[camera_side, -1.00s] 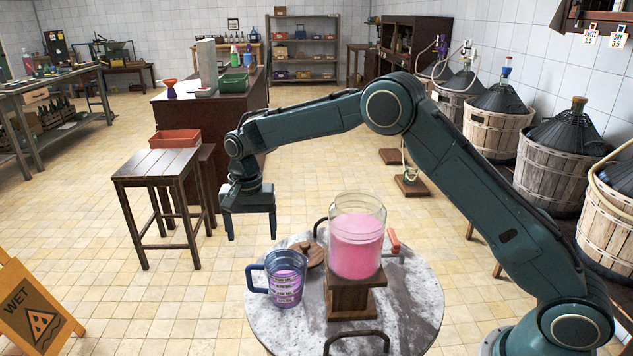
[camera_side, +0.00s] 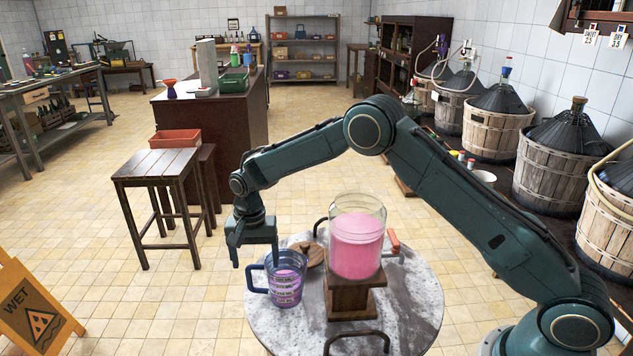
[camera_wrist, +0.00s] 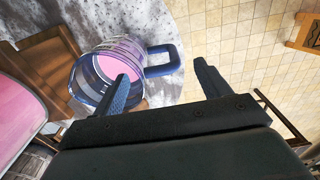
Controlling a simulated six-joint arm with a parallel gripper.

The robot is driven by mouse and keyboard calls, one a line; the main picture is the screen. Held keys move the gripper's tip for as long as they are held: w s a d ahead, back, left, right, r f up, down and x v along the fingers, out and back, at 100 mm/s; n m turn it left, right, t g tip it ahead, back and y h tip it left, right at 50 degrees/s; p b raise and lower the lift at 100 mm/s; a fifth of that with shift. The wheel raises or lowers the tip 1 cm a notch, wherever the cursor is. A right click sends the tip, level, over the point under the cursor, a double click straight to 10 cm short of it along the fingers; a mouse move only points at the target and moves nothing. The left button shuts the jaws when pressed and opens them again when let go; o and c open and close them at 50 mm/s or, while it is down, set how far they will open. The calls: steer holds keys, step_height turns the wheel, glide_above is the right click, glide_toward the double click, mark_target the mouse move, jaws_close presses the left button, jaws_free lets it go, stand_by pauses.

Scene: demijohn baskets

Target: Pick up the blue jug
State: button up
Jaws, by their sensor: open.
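The blue jug (camera_side: 286,282) is clear with a blue rim and handle, dark marks and pink contents. It stands upright at the left edge of the round table (camera_side: 413,308). My gripper (camera_side: 254,256) is open and empty, pointing down above and beside the jug's handle side. In the wrist view the jug (camera_wrist: 120,62) shows from above, its handle (camera_wrist: 165,60) pointing right. My gripper (camera_wrist: 165,85) has one finger overlapping the jug's rim in that view and the other finger off to the right of the handle. I cannot tell whether it touches the jug.
A large glass jar (camera_side: 357,238) of pink liquid stands on a wooden block (camera_side: 350,298) right of the jug. A wooden lid (camera_side: 309,254) lies behind the jug. A dark wooden stool (camera_side: 160,165) stands left.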

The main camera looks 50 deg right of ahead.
steer(key=shift+f, duration=2.25)
steer(key=shift+a, duration=0.1)
jaws_close()
steer(key=shift+r, duration=0.3)
step_height(320, 180, up, 19)
steer(key=shift+r, duration=0.15)
stand_by(0.6)
steer(key=shift+r, duration=0.1)
stand_by(0.9)
steer(key=s+d+r+n, duration=0.1)
steer(key=s+d+n, duration=0.1)
steer(key=d+n, duration=0.7)
steer(key=shift+d+r, duration=0.15)
steer(key=shift+r, duration=0.15)
